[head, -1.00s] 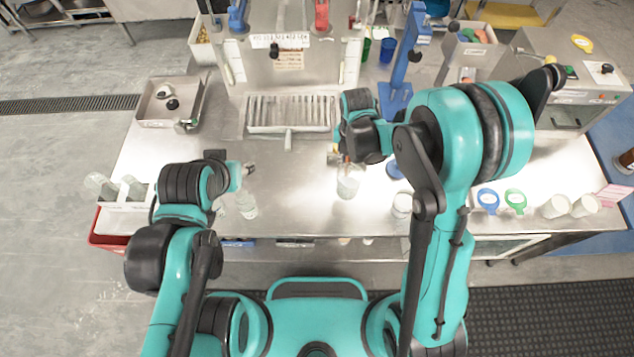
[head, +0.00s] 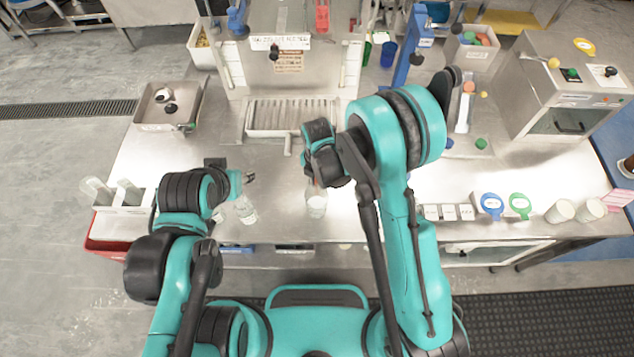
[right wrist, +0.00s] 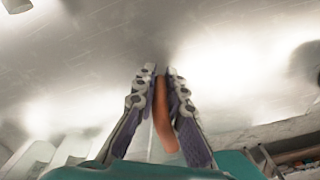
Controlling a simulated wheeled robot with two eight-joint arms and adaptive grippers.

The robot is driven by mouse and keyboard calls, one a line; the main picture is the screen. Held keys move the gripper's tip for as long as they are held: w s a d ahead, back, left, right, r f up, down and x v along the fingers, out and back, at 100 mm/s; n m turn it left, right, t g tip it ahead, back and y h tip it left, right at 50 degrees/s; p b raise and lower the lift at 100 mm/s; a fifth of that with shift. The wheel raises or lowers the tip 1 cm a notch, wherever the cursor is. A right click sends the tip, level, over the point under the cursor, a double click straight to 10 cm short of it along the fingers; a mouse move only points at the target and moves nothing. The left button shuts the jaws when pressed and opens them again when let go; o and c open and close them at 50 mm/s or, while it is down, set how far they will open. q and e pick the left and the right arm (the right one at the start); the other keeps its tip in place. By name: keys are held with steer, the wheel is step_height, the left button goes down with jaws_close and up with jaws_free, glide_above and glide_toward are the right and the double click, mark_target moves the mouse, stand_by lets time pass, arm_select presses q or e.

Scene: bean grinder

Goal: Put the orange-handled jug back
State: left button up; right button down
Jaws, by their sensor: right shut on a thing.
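The clear orange-handled jug (head: 316,204) hangs below my right gripper (head: 314,180) over the front middle of the steel table in the head view. In the right wrist view my right gripper (right wrist: 162,85) is shut on the jug's orange handle (right wrist: 163,118); the jug's body is mostly hidden there. My left gripper (head: 249,178) is at the front left of the table, just above another clear jug (head: 245,210). Its fingers are too small to tell open from shut.
A white rack (head: 125,198) with clear vessels stands at the left edge. A drip tray (head: 290,116) lies at the middle back. Blue (head: 492,205) and green (head: 520,205) round-headed items and white cups (head: 560,211) sit at the front right.

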steer(key=shift+f, duration=0.1)
steer(key=c, duration=1.6)
jaws_free()
